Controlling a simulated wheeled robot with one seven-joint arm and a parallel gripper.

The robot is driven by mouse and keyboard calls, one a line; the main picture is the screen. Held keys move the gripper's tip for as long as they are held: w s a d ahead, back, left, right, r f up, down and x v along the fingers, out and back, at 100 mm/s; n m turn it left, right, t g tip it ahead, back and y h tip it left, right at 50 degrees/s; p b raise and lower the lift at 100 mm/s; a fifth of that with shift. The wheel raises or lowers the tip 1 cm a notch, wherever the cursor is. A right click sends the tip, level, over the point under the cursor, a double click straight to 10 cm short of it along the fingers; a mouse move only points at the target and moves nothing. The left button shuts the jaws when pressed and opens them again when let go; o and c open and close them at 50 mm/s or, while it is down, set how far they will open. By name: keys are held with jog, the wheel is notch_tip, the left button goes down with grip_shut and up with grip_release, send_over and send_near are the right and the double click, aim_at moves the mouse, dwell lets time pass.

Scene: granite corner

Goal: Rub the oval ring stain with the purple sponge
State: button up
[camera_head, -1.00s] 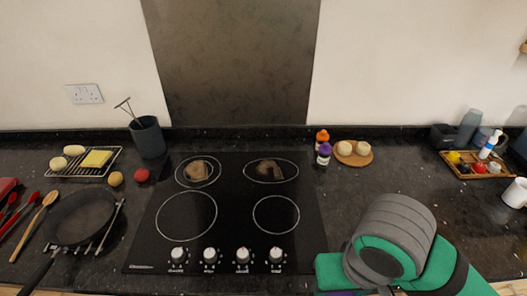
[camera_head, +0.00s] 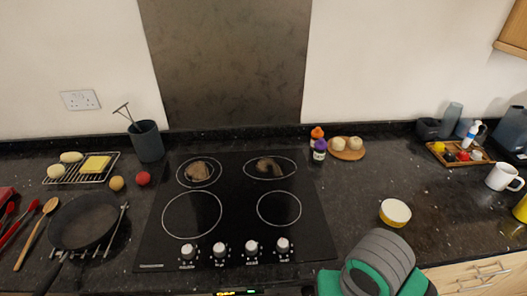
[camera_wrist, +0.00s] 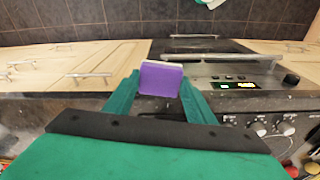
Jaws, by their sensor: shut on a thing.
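The purple sponge (camera_wrist: 160,80) is held between the green fingers of my gripper (camera_wrist: 160,88) in the wrist view, in front of the counter edge and the wooden cabinet fronts. In the head view my arm fills the lower right corner; the gripper and sponge are not visible there. Two brown stains lie on the black cooktop (camera_head: 236,225): one at the rear left burner (camera_head: 199,172) and one at the rear right burner (camera_head: 269,167). I cannot tell from this distance which is the oval ring. The sponge is away from both stains.
A frying pan (camera_head: 84,222) stands left of the cooktop. A yellow and white bowl (camera_head: 395,212) is on the counter at right, near my arm.

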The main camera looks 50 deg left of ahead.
jog(key=w+d+f+m, duration=0.2)
jog(key=w+d+f, duration=0.1)
jog(key=f, duration=0.9)
jog(key=w+d+f+m, duration=0.2)
jog(key=w+f, duration=0.4)
jog(key=f, duration=0.6)
jog(key=w+d+f+m+h, duration=0.1)
jog(key=w+d+f+m, duration=0.2)
jog(key=f, duration=0.9)
jog(key=shift+w+d+m, duration=0.35)
jog(key=shift+w+m, duration=0.35)
jog(key=shift+w, duration=0.5)
jog(key=shift+w+a+t, duration=0.1)
jog(key=shift+a+t, duration=0.05)
jog(key=shift+t, duration=0.15)
jog(key=shift+s+d+f, duration=0.1)
jog(key=shift+s+d, duration=0.1)
jog(key=shift+s, duration=0.05)
